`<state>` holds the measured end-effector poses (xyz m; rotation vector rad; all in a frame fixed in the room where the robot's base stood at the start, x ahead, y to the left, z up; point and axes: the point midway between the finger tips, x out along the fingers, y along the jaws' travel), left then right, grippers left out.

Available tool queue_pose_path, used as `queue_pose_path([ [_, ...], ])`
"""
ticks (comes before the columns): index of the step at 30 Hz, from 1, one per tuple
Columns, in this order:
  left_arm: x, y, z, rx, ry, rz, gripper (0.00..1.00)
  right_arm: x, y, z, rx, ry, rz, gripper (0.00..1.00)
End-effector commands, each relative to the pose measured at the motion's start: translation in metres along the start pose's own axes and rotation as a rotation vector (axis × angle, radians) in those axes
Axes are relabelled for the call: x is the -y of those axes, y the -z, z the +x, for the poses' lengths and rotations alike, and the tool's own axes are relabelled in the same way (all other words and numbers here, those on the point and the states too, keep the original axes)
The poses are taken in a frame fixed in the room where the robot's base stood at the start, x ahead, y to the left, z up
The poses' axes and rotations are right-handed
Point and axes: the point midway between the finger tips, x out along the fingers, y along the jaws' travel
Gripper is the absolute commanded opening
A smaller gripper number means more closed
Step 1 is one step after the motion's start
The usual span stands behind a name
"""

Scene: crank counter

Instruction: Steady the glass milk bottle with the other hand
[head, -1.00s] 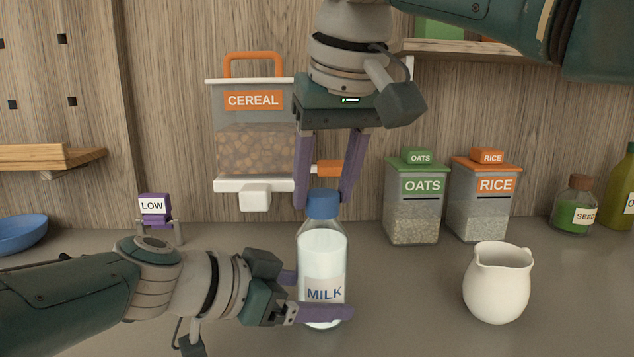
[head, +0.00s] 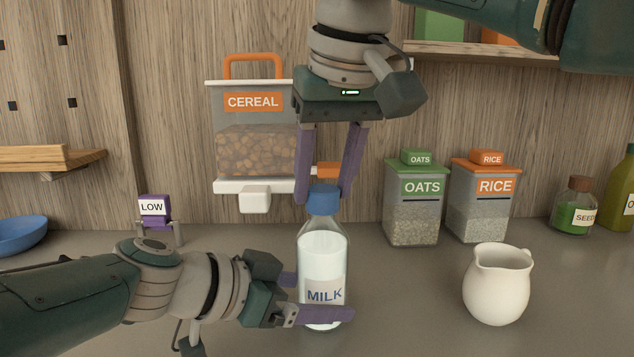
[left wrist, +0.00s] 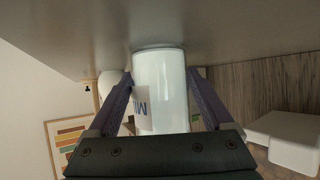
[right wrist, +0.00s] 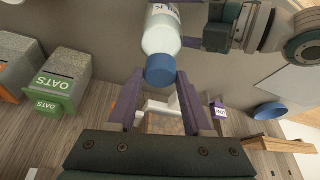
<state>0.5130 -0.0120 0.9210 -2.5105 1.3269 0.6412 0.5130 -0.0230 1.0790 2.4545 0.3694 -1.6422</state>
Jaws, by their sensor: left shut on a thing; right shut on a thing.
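The glass milk bottle (head: 322,255) stands upright on the counter with a blue cap and a MILK label. My left gripper (head: 318,302) is shut on the bottle's lower body from the left. In the left wrist view the white bottle (left wrist: 163,85) sits between the fingers. My right gripper (head: 322,197) points down from above, shut on the bottle at its blue cap (head: 322,200). In the right wrist view the cap (right wrist: 160,68) lies between the fingertips. The cap's far side is hidden.
A cereal dispenser (head: 253,150) hangs on the wall behind the bottle, close to my right fingers. Oats (head: 413,212) and rice (head: 482,208) containers stand at the back right. A white jug (head: 497,285) stands to the right. Counter between bottle and jug is clear.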

Motion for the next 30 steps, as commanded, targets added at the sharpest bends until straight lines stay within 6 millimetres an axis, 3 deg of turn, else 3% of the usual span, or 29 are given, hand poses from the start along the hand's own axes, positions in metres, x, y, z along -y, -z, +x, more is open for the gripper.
queue_pose_path([
  [17,0.001,-0.001,0.000,0.001,0.004,-0.001,0.00,0.000,0.003,-0.006,-0.001,0.000,0.000,0.00],
  [30,0.001,-0.001,0.000,0.002,0.004,-0.001,0.00,0.000,0.012,-0.028,-0.001,0.000,0.000,0.00],
])
